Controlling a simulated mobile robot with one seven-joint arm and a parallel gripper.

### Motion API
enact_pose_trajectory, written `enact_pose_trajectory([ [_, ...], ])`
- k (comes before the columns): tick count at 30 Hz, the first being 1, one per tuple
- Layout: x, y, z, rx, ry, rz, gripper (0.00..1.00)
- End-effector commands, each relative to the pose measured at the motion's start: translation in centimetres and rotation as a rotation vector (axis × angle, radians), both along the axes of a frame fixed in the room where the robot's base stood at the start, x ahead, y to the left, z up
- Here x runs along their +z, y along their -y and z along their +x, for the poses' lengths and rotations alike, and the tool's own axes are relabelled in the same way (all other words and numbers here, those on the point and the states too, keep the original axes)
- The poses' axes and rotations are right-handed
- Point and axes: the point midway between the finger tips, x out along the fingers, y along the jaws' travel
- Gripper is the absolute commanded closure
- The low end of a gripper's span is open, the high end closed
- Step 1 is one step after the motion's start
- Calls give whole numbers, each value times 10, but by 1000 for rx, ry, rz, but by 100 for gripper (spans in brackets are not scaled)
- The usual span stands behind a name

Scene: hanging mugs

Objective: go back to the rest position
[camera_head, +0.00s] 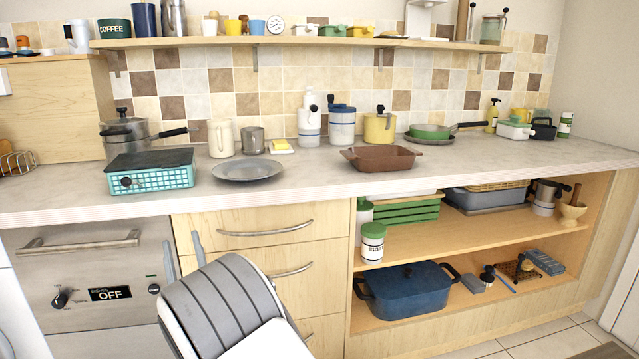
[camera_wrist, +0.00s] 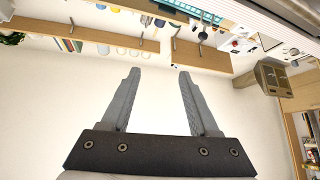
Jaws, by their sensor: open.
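My gripper (camera_head: 182,243) is in front of the drawers, below the counter edge, in the head view. In the wrist view its two fingers (camera_wrist: 158,73) stand wide apart with nothing between them. A cream mug (camera_head: 221,138) and a grey metal mug (camera_head: 252,141) stand upright on the counter, beyond and above my gripper. In the wrist view, hooks and small hanging things on a wooden rail (camera_wrist: 115,40) are too small to tell apart.
The counter (camera_head: 330,180) holds a grey plate (camera_head: 247,170), a brown pan (camera_head: 381,158) and a teal stove (camera_head: 150,171). Drawers with bar handles are close behind my gripper. An open cabinet shelf (camera_head: 470,240) is at right, with a blue pot (camera_head: 405,291).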

Motion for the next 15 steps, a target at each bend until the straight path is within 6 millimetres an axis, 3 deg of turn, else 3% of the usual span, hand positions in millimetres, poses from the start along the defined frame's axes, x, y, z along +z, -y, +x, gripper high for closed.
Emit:
enact_pose_trajectory([
  [1, 14, 13, 13, -15, -46, -2, 39],
  [7, 49, 70, 53, -54, -286, -28, 39],
  [11, 63, 111, 63, -76, -446, -42, 39],
  [15, 74, 158, 59, -97, -614, -54, 39],
])
